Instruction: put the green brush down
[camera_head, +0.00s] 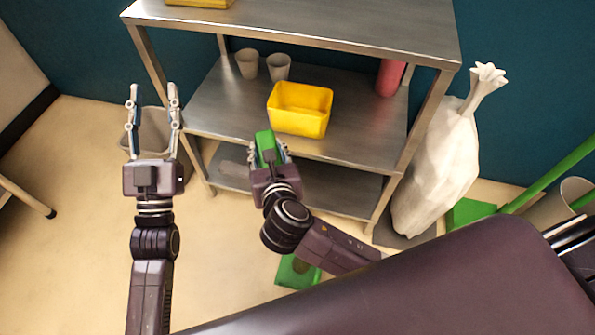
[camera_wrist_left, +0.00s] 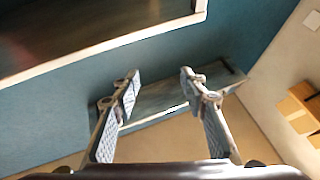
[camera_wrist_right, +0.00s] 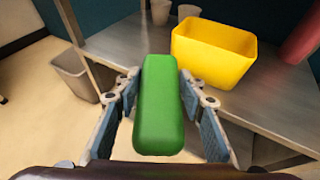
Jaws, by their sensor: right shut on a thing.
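The green brush (camera_head: 265,141) is held in my right gripper (camera_head: 268,152), in front of the metal shelf unit near its middle shelf edge. In the right wrist view the brush shows as a long green block (camera_wrist_right: 160,105) between the two fingers (camera_wrist_right: 159,85). Its underside is hidden. My left gripper (camera_head: 154,95) is open and empty, with its fingers pointing up, left of the shelf unit. In the left wrist view the left fingers (camera_wrist_left: 156,85) are apart with nothing between them.
The middle shelf (camera_head: 226,106) carries a yellow bin (camera_head: 301,122), two cups (camera_head: 247,63) and a red cylinder (camera_head: 390,77). Its front left part is clear. A grey bin (camera_head: 157,128) stands on the floor at left. A white sack (camera_head: 440,165) stands right of the shelves.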

